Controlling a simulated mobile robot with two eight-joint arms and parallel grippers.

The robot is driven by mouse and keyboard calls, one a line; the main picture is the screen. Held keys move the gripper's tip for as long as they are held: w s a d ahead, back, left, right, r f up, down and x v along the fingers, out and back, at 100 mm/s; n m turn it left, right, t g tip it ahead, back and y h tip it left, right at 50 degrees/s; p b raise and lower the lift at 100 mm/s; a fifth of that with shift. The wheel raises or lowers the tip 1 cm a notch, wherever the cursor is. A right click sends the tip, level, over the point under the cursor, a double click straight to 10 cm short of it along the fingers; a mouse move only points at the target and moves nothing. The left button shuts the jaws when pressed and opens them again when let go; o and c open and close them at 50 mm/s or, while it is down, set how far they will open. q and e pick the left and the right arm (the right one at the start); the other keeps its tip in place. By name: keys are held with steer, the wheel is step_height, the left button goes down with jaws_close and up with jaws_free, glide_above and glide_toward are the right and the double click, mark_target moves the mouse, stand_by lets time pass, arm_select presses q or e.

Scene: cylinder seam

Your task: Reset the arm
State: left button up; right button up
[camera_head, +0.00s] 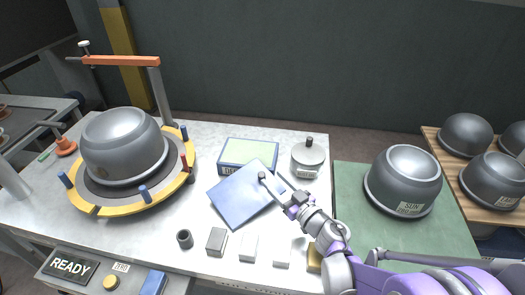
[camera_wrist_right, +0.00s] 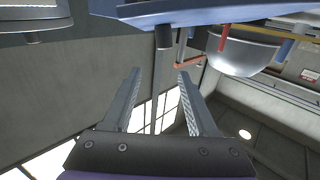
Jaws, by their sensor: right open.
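My right arm reaches in from the lower right in the head view. Its gripper (camera_head: 274,181) is over the blue sheet-like panel (camera_head: 243,192) on the grey worktable (camera_head: 205,222). The wrist view shows the two fingers (camera_wrist_right: 160,76) spread apart with nothing between them. A blue flat surface (camera_wrist_right: 200,12) crosses the top of that view, beyond the fingertips. I cannot tell whether the gripper touches the panel. My left gripper is not in view.
A grey dome (camera_head: 124,146) sits in a yellow ring fixture (camera_head: 98,208) under an orange arm (camera_head: 121,61). A lidded pot (camera_head: 308,157) and blue box (camera_head: 248,153) stand nearby. Small blocks line the front. Another dome (camera_head: 404,178) rests on a green mat (camera_head: 352,212).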

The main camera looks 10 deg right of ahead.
steer(key=shift+d+r, duration=0.1)
steer(key=shift+r, duration=0.2)
steer(key=s+d+r+m+g+h+p, duration=0.35)
steer(key=s+d+m+h, duration=0.35)
steer(key=h, duration=0.3)
steer(key=s+a+f+n+g+y, duration=0.1)
steer(key=s+a+f+g, duration=0.1)
steer(key=s, duration=0.4)
steer(key=s+a+f+g+y+p, duration=0.1)
steer(key=s+a+f+g, duration=0.1)
steer(key=s, duration=0.4)
steer(key=s+a+f+n+g+y+p, duration=0.1)
steer(key=s+a+f+g, duration=0.1)
steer(key=s, duration=0.4)
steer(key=shift+s+f+n+g, duration=0.25)
steer(key=shift+f+n+g, duration=0.1)
steer(key=shift+g, duration=0.5)
